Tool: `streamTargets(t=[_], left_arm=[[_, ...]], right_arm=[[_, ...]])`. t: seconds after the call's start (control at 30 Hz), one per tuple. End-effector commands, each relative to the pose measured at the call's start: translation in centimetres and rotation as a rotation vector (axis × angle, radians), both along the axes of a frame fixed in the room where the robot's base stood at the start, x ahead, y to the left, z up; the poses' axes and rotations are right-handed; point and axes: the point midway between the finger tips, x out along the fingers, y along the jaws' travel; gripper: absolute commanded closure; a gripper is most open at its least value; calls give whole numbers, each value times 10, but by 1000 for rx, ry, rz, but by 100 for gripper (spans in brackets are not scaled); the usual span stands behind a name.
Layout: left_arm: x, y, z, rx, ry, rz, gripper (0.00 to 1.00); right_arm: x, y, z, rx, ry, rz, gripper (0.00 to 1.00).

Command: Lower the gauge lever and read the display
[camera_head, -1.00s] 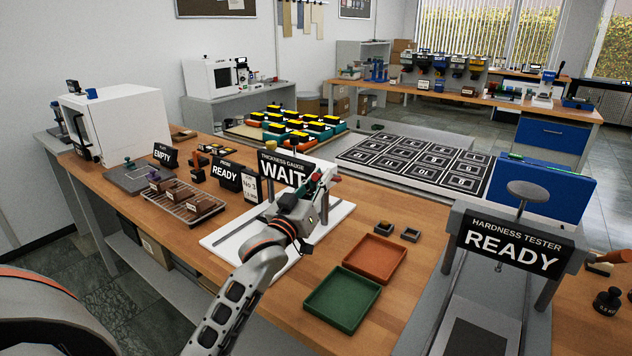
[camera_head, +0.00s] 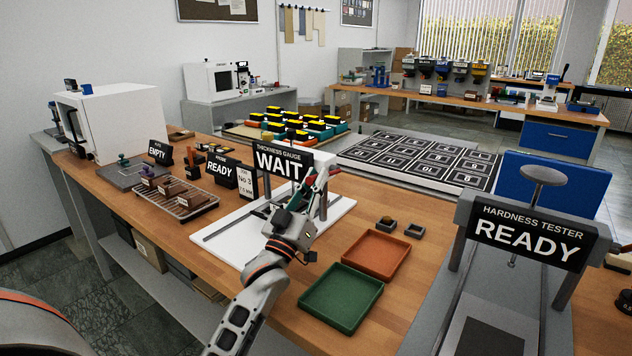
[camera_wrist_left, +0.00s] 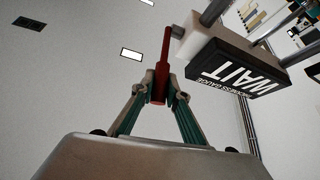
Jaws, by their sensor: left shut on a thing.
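The thickness gauge stands on a white base plate (camera_head: 228,236) on the wooden bench, and its display (camera_head: 283,162) reads WAIT. The display also shows in the left wrist view (camera_wrist_left: 238,76), upside down. My left gripper (camera_head: 318,190) is at the right side of the gauge. In the left wrist view my left gripper (camera_wrist_left: 158,90) is shut on the red lever (camera_wrist_left: 165,50), whose far end reaches up beside the gauge head. My fingers hide part of the lever in the head view. My right gripper is not in view.
A green tray (camera_head: 341,298) and an orange tray (camera_head: 374,257) lie right of the gauge. The hardness tester (camera_head: 525,240), reading READY, stands at the right. A rack with brown blocks (camera_head: 178,196) and a card reading NO 3 (camera_head: 246,183) stand left of the gauge.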

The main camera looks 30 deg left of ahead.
Motion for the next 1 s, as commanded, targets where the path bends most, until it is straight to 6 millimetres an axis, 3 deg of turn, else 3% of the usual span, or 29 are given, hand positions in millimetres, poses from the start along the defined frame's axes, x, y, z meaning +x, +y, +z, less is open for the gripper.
streamTargets(t=[0.2,0.23,0.3,0.73,1.0], left_arm=[[1,0,-2,1,5,0,100],[1,0,-2,1,5,0,81],[0,0,-2,1,4,1,68],[-5,0,-5,0,4,0,68],[-46,-3,-30,-2,7,0,68]], right_arm=[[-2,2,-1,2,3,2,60],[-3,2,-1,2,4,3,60],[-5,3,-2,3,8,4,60],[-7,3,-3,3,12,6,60],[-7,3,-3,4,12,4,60]])
